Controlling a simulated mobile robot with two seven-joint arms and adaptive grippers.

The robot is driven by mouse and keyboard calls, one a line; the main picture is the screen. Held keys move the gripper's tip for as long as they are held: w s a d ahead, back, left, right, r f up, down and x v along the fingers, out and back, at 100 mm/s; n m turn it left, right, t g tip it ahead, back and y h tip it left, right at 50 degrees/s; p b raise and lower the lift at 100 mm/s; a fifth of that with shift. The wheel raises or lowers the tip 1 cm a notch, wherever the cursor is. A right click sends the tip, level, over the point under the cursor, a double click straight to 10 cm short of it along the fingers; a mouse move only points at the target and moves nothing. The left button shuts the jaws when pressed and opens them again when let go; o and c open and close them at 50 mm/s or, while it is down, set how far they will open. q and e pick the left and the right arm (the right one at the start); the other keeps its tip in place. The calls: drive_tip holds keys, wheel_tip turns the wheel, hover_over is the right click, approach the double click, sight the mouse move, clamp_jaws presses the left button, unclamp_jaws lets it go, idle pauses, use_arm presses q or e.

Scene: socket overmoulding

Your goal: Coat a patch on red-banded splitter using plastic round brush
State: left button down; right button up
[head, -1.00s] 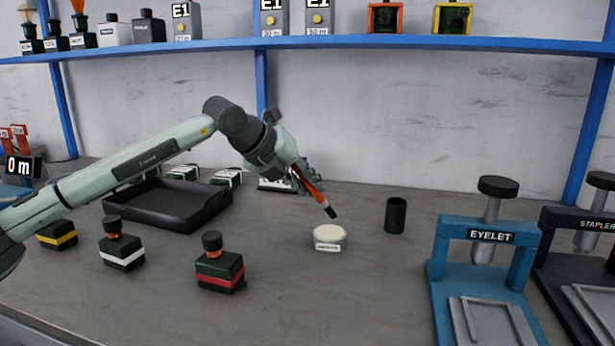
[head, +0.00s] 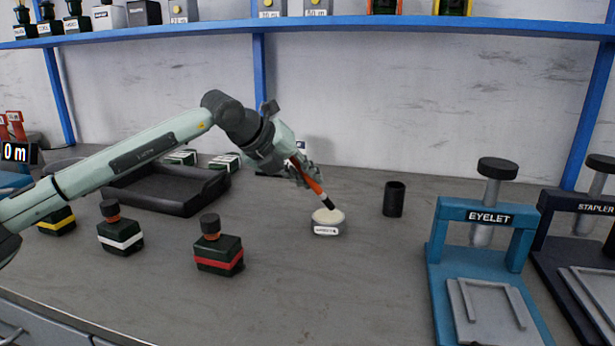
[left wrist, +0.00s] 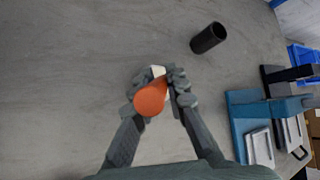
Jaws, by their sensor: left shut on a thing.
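My left gripper (head: 303,172) is shut on the orange-handled round brush (head: 316,187), which tilts with its dark tip pointing down to the right. The tip is at or just above the round cream-topped pot (head: 327,230); I cannot tell whether it touches. In the left wrist view the brush's orange end (left wrist: 151,99) sits between the fingers and hides most of the pot. The red-banded splitter (head: 219,257), a dark green block with a brown-black knob on top, stands on the bench at front centre-left, apart from the gripper. My right gripper is not in view.
White-banded (head: 121,238) and yellow-banded (head: 57,222) blocks stand left of the red-banded one. A black tray (head: 165,205) lies behind them. A black cup (head: 394,199) stands right of the pot. The blue eyelet press (head: 474,270) and stapler press (head: 580,235) fill the right.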

use_arm(q)
drive_tip(key=shift+f+b, duration=0.6)
drive_tip(key=shift+f, duration=0.1)
idle(1.0)
drive_tip(key=shift+r+p, duration=1.5)
drive_tip(key=shift+r, duration=2.1)
drive_tip(key=shift+f, duration=0.1)
